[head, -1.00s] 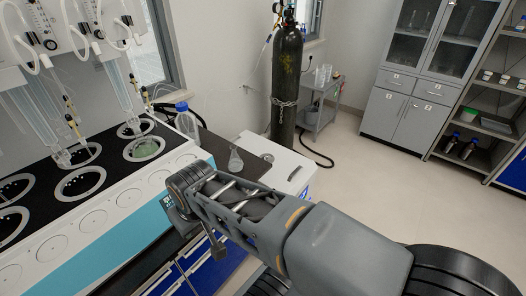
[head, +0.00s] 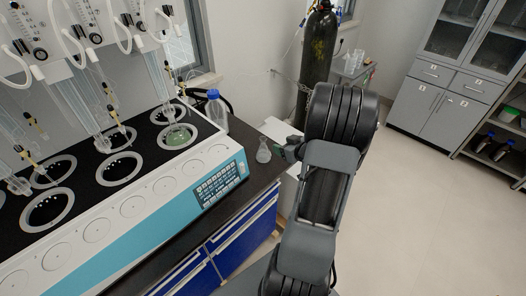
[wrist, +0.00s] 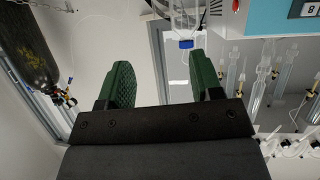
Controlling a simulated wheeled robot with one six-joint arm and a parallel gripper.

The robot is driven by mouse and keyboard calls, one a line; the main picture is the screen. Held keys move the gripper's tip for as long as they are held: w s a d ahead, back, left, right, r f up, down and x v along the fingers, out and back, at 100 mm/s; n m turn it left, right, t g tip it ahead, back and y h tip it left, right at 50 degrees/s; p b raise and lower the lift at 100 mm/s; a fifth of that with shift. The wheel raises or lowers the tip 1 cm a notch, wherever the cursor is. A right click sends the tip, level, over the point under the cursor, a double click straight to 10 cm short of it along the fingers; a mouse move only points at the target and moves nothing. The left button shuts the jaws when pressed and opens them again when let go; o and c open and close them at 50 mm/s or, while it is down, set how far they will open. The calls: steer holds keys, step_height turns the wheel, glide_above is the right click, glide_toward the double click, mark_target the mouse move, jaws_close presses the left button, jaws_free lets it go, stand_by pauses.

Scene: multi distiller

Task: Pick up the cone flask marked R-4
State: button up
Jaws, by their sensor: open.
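A small clear cone flask (head: 263,151) stands upright on the dark bench top (head: 243,185), just right of the distiller. No marking on it is legible. In the head view my gripper (head: 285,146) is at bench height, close to the right side of the flask; the forearm hides part of it, and I cannot tell whether it touches the flask. In the wrist view the two green fingers of my gripper (wrist: 159,62) are spread apart with nothing held between them. The flask is not clear in the wrist view.
The distiller (head: 205,175) with several ringed wells and hanging glassware fills the left. A blue-capped bottle (head: 216,112) stands behind the flask and also shows in the wrist view (wrist: 186,44). A black gas cylinder (head: 318,50) stands behind my arm. The floor at right is clear.

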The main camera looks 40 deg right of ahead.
mark_target(265, 140)
steer(key=shift+y, duration=0.3)
steer(key=x, duration=0.8)
steer(key=shift+f, duration=0.25)
steer(key=shift+p+x, duration=0.85)
steer(key=shift+x, duration=1.75)
steer(key=shift+c, duration=0.2)
steer(key=shift+r, duration=0.1)
jaws_close()
